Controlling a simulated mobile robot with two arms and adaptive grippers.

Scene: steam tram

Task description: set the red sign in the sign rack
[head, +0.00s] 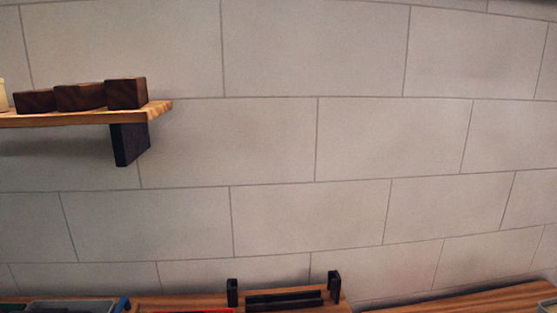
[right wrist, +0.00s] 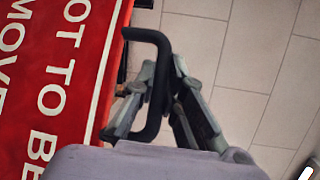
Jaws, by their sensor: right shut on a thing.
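The red sign (right wrist: 60,85) with white lettering fills the left of the right wrist view. A black bar handle (right wrist: 150,36) stands out from its edge. My right gripper (right wrist: 163,70) is shut on this handle. In the head view only a thin red strip (head: 195,311) shows at the bottom edge, likely the sign. The sign rack (head: 284,299), dark with two upright posts, stands on a wooden top at the bottom of the head view. Its slot looks empty; its lower part is cut off. My left gripper is in neither view.
A wooden shelf (head: 60,118) with several dark blocks (head: 126,93) is on the wall at the upper left. Another wooden surface (head: 480,301) lies at the right.

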